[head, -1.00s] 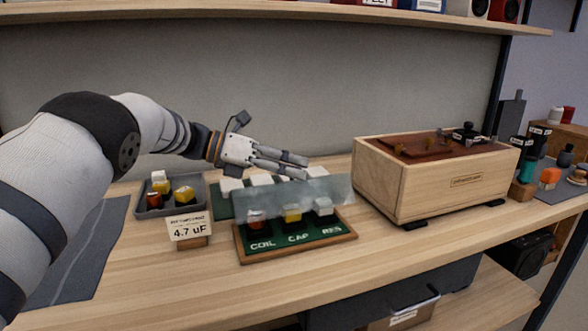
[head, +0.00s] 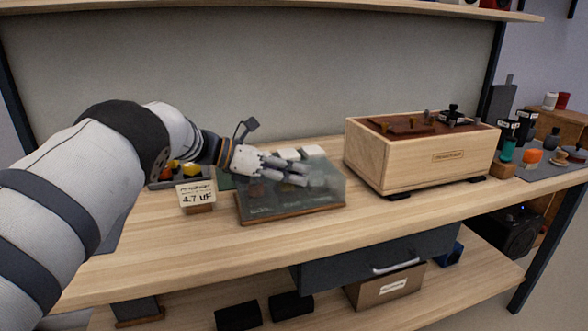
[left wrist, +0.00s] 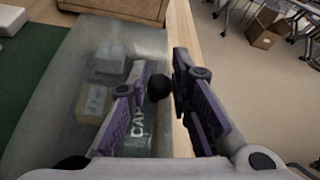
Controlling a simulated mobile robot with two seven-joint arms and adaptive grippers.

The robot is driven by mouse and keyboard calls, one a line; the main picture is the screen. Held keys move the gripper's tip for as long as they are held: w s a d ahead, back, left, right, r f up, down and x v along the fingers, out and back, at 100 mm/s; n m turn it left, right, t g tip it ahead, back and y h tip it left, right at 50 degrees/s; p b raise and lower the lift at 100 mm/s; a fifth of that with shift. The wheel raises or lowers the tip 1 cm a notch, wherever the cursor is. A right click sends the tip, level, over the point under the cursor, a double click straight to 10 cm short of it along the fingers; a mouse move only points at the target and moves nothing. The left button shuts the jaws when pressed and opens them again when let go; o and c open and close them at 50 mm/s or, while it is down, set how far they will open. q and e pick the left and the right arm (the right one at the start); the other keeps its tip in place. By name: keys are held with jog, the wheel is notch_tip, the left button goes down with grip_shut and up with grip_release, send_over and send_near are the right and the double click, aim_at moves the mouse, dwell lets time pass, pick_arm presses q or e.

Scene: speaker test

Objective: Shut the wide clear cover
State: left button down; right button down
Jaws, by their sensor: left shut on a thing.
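The wide clear cover (head: 325,180) is a smoky transparent sheet. In the head view it lies over the green labelled board (head: 250,219), and the parts beneath show dimly through it. I cannot tell whether its front edge touches the board. My left gripper (head: 303,175) is over the cover, fingers pointing right. In the left wrist view the cover (left wrist: 60,110) spreads at the left, and my left gripper (left wrist: 163,82) has its fingers on either side of a round black knob (left wrist: 159,88). The letters "CAP" show through the cover. My right gripper is out of view.
A pale wooden box (head: 400,160) with a brown top stands to the right of the board. A "4.7 uF" card (head: 196,193) and a tray of parts (head: 158,185) are at the left. White blocks (head: 313,151) sit behind. The bench front is clear.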

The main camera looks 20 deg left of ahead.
pick_arm(q)
jog(key=shift+f, duration=0.15)
jog(key=c, duration=1.5)
grip_release()
jog(key=shift+s, duration=0.15)
notch_tip(320, 180, up, 5)
send_over(242, 188)
jog(key=shift+f, duration=0.15)
